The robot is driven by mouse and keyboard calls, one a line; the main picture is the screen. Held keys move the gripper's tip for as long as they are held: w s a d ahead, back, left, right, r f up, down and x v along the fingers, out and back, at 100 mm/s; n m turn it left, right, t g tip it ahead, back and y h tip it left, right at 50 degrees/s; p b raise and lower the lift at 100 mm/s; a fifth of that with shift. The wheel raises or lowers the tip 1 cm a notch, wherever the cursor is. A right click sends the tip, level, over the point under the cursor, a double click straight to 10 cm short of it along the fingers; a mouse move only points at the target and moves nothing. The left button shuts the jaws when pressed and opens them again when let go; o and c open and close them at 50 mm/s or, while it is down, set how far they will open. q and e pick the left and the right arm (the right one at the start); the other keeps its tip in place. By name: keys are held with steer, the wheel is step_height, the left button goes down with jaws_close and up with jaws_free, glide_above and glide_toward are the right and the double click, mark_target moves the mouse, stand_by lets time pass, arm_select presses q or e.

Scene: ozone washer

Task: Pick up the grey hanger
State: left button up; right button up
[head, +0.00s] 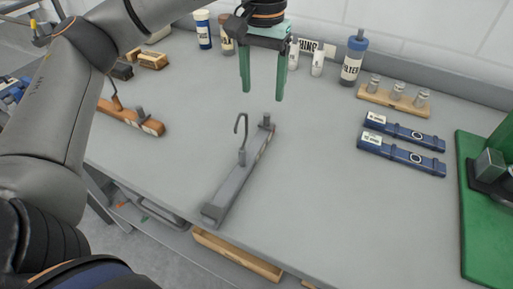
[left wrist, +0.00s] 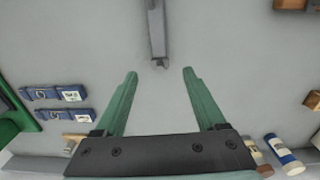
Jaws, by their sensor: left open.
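The grey hanger (head: 238,178) lies on the grey worktop in the middle of the head view. It is a long grey bar with a thin hook standing up from it and a short peg near its far end. My left gripper (head: 263,97) is open and empty, with green fingers pointing down, above the worktop and beyond the hanger's far end. In the left wrist view, the end of the hanger (left wrist: 157,30) shows at the top, ahead of the gap between the open fingers (left wrist: 159,75). The rest of the hanger is out of that view. My right gripper is not in view.
An orange-brown hanger (head: 130,118) lies to the left. Two blue cases (head: 402,153) and a green machine base (head: 475,225) are at right. A wooden rack of small jars (head: 394,98) and a blue-capped bottle (head: 353,60) stand at the back. Worktop around the grey hanger is clear.

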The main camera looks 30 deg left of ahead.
arm_select(q)
glide_above(263, 132)
steer(key=f, duration=0.6)
steer(key=shift+s+f, duration=0.15)
steer(key=shift+s, duration=0.15)
steer(key=shift+w+f, duration=0.2)
steer(key=shift+f, duration=2.85)
steer(key=shift+c, duration=0.3)
jaws_close()
